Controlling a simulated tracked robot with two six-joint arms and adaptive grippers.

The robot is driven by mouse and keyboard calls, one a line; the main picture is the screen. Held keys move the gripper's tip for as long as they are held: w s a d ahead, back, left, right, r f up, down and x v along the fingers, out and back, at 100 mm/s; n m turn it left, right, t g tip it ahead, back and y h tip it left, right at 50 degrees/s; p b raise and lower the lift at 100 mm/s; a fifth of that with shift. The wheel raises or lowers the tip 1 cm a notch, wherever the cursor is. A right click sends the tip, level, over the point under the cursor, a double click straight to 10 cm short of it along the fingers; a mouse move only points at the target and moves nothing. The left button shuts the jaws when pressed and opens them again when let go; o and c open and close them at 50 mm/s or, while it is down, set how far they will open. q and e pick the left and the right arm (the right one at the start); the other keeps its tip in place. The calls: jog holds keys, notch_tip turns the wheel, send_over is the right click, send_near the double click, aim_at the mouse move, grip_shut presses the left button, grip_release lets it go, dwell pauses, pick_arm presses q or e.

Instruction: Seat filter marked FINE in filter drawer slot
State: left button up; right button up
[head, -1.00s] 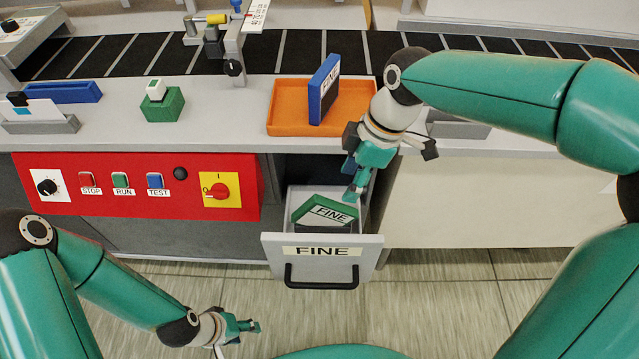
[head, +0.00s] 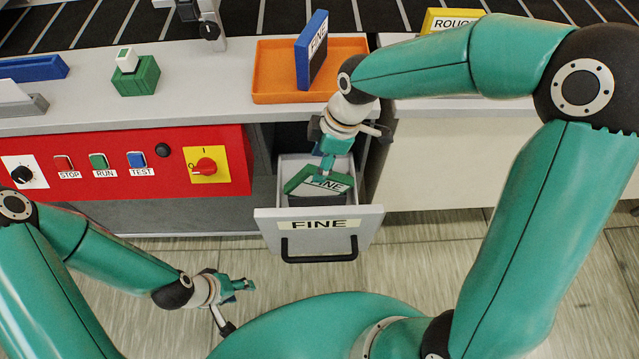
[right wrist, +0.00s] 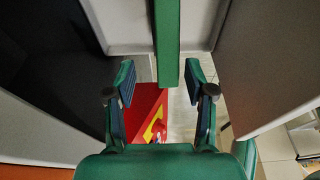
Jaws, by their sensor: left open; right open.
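The open drawer (head: 368,222) has a front label reading FINE and a black handle. A green filter marked FINE (head: 300,181) lies tilted in it, on a dark inner part. My right gripper (head: 326,170) is open over the drawer, its fingertips at the filter and covering part of it. In the right wrist view, a green bar (right wrist: 166,40), apparently the filter's edge, runs between the spread fingers (right wrist: 160,82); I cannot tell whether they touch it. A blue filter (head: 303,62), also marked FINE, stands upright in the orange tray. My left gripper (head: 240,286) is open and empty above the floor.
The orange tray (head: 275,92) sits on the counter behind the drawer. A red panel (head: 225,140) with buttons and a yellow switch is left of it. A yellow block marked ROUG (head: 440,22) is at the back right. The drawer's side walls leave little room around my right gripper.

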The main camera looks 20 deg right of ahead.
aim_at(319, 186)
jog(key=x, duration=0.5)
jog(key=shift+s+f, duration=0.3)
jog(key=shift+s, duration=0.05)
grip_shut()
